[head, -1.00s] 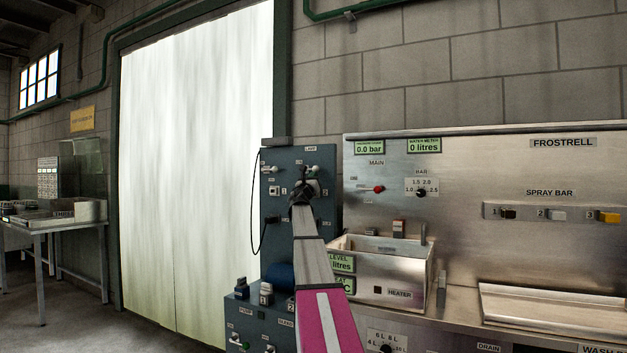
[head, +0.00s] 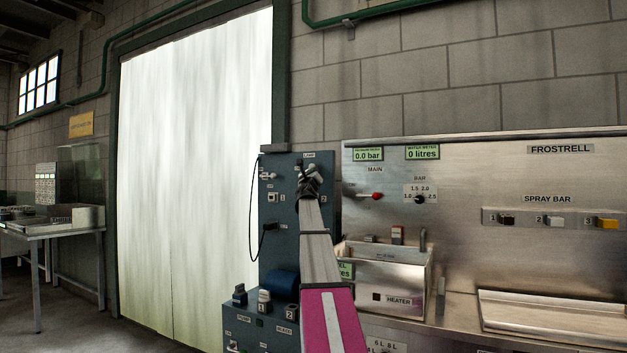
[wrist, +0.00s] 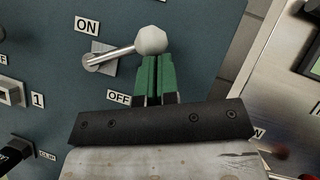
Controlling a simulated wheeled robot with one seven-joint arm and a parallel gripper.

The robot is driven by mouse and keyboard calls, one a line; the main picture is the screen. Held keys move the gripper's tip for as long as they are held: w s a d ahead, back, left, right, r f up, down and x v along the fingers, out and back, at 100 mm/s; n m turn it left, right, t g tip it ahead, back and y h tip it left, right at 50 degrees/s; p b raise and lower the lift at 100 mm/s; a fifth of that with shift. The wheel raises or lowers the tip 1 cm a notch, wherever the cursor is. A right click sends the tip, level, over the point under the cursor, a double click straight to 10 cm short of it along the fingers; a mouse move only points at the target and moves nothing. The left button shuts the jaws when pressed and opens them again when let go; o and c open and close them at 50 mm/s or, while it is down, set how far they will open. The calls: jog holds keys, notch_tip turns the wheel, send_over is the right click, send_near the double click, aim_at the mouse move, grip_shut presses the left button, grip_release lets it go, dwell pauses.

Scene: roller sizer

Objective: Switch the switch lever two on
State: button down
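The switch lever (wrist: 112,54) is a metal rod with a white ball knob (wrist: 151,40), on a blue-grey panel (head: 284,223). In the wrist view the rod points right and slightly up from its pivot, between an ON label (wrist: 87,26) above and an OFF label (wrist: 119,98) below. My gripper (wrist: 160,58) has its green fingers together, with their tips just below the knob; I cannot tell if they touch it.
A steel wash unit (head: 480,165) with a heater tank (head: 385,283) stands close on the right. A pale strip curtain (head: 195,180) hangs left.

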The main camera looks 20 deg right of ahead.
jog(key=shift+w+a+r+n+t+y, duration=0.1)
jog(key=shift+w+a+r+n+y, duration=0.3)
jog(key=shift+r, duration=0.55)
jog(key=shift+w+a+r+n+t+y, duration=0.2)
jog(key=shift+w+r+n, duration=0.25)
jog(key=shift+r, duration=0.5)
jog(key=shift+w+a+r+n+y, duration=0.2)
jog(key=shift+w+a+r+n, duration=0.25)
jog(key=shift+r, duration=0.5)
jog(key=shift+w, duration=0.15)
